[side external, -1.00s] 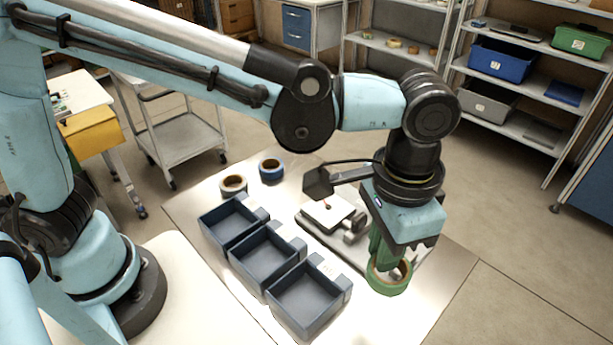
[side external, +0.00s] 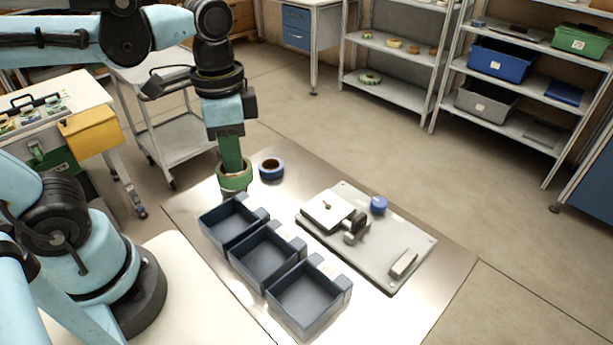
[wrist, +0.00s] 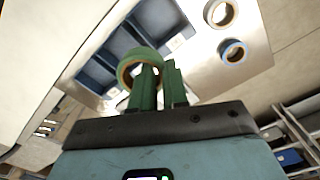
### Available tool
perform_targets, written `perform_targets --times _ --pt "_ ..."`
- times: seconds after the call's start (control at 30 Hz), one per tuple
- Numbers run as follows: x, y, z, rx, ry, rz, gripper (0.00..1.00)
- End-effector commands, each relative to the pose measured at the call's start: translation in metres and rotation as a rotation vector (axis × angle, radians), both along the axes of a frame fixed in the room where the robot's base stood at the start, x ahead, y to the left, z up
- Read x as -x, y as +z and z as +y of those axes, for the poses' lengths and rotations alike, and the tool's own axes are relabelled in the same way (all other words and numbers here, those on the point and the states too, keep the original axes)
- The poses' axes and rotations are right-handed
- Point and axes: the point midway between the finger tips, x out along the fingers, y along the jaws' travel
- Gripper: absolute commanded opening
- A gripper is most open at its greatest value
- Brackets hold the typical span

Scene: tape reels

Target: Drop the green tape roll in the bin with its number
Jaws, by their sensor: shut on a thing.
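My gripper (side external: 233,170) is shut on the green tape roll (side external: 234,181), which hangs below the green fingers in the side view. In the wrist view, the fingers (wrist: 158,82) grip the near side of the green roll (wrist: 133,60). Three open dark blue bins stand in a row: a far bin (side external: 228,224), a middle bin (side external: 264,256) and a near bin (side external: 307,297). They look empty. Each has a pale tag on its right end; the numbers are too small to read. The roll appears just beyond the far bin in the side view.
A blue tape roll (side external: 271,169) lies on the metal table (side external: 185,207). A beige roll (wrist: 221,13) shows in the wrist view; the held roll hides it in the side view. A grey board (side external: 385,240) right of the bins carries a white block (side external: 327,209) and blue cap (side external: 378,205).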

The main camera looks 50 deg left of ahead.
Motion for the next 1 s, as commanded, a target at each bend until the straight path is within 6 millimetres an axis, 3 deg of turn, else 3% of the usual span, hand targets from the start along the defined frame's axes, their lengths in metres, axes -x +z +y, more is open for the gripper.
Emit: perform_targets --times 0.23,0.7,1.0 --pt "0.013 -0.006 0.016 0.0 0.001 0.0 0.0" --pt "0.012 -0.051 0.016 -0.001 0.0 -0.002 0.0" --pt "0.013 -0.063 0.016 -0.001 0.0 -0.002 0.0"
